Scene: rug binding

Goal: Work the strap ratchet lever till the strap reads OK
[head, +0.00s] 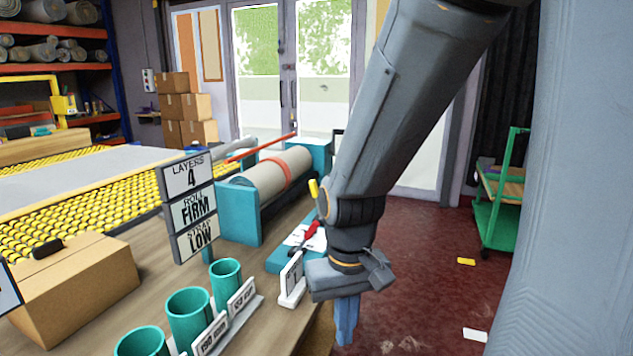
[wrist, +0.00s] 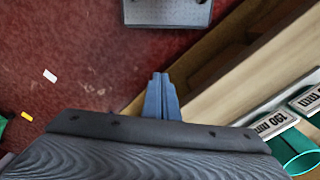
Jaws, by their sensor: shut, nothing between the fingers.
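The sign (head: 189,205) on the bench reads LAYERS 4, ROLL FIRM, STRAP LOW. Behind it, a beige roll (head: 268,184) lies in a teal cradle (head: 240,214) with a red strap (head: 287,172) around it. A yellow-tipped piece (head: 314,188) shows beside the cradle, partly behind my arm; I cannot tell whether it is the ratchet lever. My gripper (head: 346,338) points down past the bench's right edge, nearer than the roll and apart from it. Its fingers are shut and empty; they also show in the wrist view (wrist: 160,78).
Teal cups (head: 189,312) and a cardboard box (head: 75,285) stand on the near bench. A red-handled tool (head: 311,230) lies by the cradle. A grey plate (wrist: 168,10) lies at the wrist view's top. A green cart (head: 500,195) stands right; red floor (head: 430,260) lies between.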

